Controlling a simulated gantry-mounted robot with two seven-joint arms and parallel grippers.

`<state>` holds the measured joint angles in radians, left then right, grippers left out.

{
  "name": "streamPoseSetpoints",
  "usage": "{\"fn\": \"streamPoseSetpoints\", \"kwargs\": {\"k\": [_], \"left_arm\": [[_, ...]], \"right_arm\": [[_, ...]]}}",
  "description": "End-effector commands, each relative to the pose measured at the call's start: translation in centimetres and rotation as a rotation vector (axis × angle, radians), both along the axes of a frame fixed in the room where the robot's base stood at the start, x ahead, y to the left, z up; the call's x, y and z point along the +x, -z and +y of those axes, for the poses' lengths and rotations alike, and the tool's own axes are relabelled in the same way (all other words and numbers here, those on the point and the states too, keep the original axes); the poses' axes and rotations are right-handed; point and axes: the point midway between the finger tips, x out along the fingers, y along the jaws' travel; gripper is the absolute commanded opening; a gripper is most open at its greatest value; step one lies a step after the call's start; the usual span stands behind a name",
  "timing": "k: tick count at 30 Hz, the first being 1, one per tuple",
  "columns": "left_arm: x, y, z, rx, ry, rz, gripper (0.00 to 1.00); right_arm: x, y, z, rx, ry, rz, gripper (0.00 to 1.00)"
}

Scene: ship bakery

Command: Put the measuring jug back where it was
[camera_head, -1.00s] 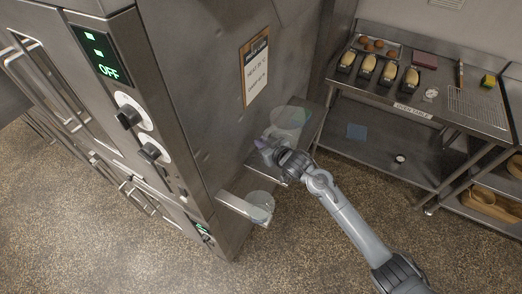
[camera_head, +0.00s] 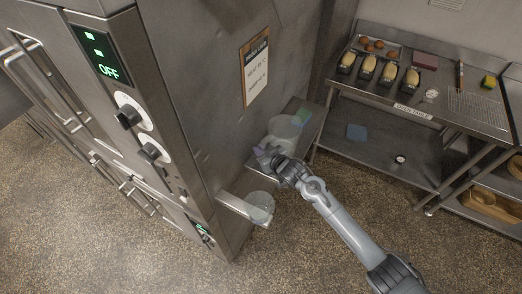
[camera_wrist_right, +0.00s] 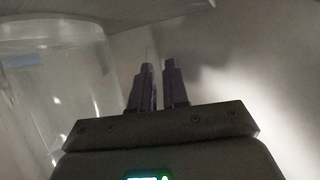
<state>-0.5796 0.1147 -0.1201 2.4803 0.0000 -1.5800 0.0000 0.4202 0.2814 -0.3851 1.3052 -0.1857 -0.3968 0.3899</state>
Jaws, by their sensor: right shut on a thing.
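A clear, see-through jug (camera_head: 284,129) is at the small metal shelf (camera_head: 258,163) on the side of the steel oven. It also shows large at the left of the right wrist view (camera_wrist_right: 50,90). My right gripper (camera_head: 264,154) is at the near left side of the jug. In the right wrist view its purple fingers (camera_wrist_right: 155,72) are close together beside the jug, shut on it; the gripped part, perhaps the handle, is hard to make out. I cannot tell whether the jug's base touches the shelf. My left gripper is out of view.
A second clear round vessel (camera_head: 261,203) stands on a lower bracket (camera_head: 236,207). The oven (camera_head: 195,100) stands close on the left. A steel table (camera_head: 400,103) with loaf tins is at the right.

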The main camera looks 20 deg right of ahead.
Motion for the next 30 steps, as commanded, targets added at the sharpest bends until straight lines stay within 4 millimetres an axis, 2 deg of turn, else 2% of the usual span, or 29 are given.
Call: {"fn": "streamPoseSetpoints", "kwargs": {"k": [1, 6, 19, 23, 30], "left_arm": [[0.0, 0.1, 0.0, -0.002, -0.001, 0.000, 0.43], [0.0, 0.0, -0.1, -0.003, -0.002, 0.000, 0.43], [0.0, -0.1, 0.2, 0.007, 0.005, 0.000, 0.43], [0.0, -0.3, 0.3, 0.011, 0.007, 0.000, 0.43], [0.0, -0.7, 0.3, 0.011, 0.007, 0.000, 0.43]], "right_arm": [[0.0, 0.2, 0.0, 0.001, 0.000, 0.001, 0.16], [0.0, 0.1, 0.0, 0.000, 0.000, 0.001, 0.40], [-0.4, -0.3, -0.1, 0.000, 0.000, 0.001, 0.40], [-1.6, -0.8, -0.5, 0.000, 0.000, 0.001, 0.40], [-5.0, -2.3, -1.5, -0.001, 0.000, 0.002, 0.40]]}}
